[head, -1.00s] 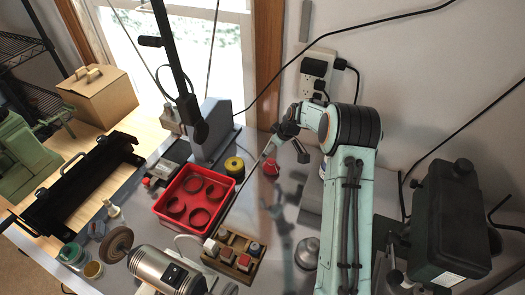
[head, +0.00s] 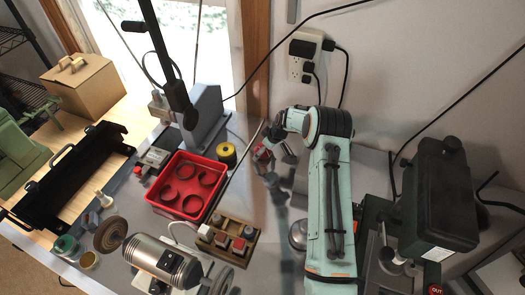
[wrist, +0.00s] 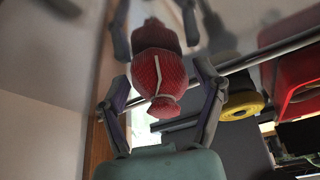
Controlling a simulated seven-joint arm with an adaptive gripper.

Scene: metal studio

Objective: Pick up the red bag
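The red bag (head: 262,154) is small and sits on the shiny metal table, right of the yellow-and-black spool. In the wrist view the bag (wrist: 158,80) shows as a ribbed red bundle with a pale band, and its reflection lies above it. My gripper (head: 277,148) is low over the table beside the bag in the head view, partly covering it. In the wrist view my gripper (wrist: 161,76) is open, with one finger on either side of the bag. I see narrow gaps between fingers and bag; firm contact does not show.
A red tray (head: 152,186) with several dark rings stands to the left. The yellow-and-black spool (head: 227,153) is close to the bag. A wooden block with buttons (head: 248,233) and a bench grinder (head: 160,262) are nearer. A dark machine (head: 435,200) stands at right.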

